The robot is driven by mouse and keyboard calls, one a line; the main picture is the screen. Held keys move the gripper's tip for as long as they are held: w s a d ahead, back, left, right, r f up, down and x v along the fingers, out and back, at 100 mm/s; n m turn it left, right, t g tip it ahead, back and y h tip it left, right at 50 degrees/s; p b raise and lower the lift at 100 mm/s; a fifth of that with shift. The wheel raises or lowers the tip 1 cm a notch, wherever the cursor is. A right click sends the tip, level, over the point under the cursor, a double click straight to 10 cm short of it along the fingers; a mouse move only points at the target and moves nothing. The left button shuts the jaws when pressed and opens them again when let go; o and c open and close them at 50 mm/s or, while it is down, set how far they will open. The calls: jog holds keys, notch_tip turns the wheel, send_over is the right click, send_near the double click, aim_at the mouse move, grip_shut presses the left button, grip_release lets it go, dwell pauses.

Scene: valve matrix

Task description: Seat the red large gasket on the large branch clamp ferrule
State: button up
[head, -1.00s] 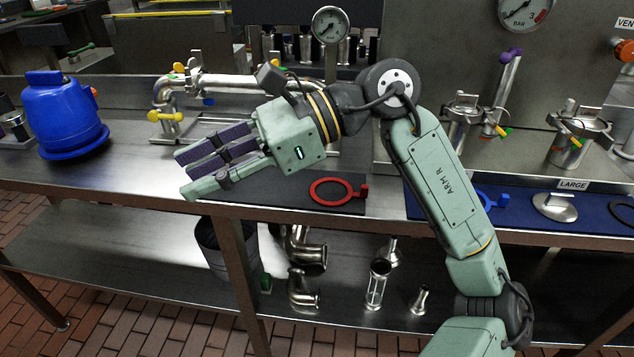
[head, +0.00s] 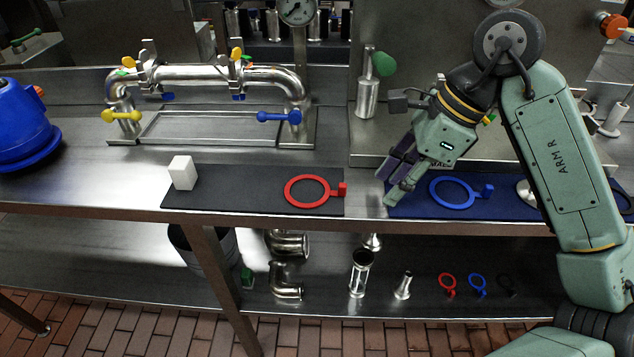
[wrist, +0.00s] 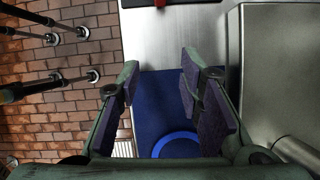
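The red large gasket (head: 288,190), a flat ring with a square tab on its right, lies on the dark grey mat (head: 235,190) near the bench's front edge. My gripper (head: 391,188) is to the right of it, apart from it, over the left end of the blue mat (head: 400,209). In the wrist view my gripper (wrist: 160,70) has its purple-padded fingers apart with nothing between them; the blue mat (wrist: 158,90) shows beyond. I cannot make out the large branch clamp ferrule; my arm covers much of the right side.
A blue ring gasket (head: 435,193) lies on the blue mat beside my fingers. A white block (head: 182,173) stands on the grey mat's left end. A pipe assembly (head: 210,75) with coloured handles stands behind. Small rings (head: 447,283) and fittings are on the lower shelf.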

aim_at(343, 184)
jog(key=a, duration=0.2)
jog(key=a+p, duration=0.1)
jog(key=a, duration=0.4)
jog(key=shift+w+a+r+p, duration=0.1)
jog(key=shift+w+a+p, duration=0.2)
jog(key=shift+p, duration=0.05)
jog(key=shift+f, duration=0.65)
jog(key=shift+c, duration=0.3)
grip_shut()
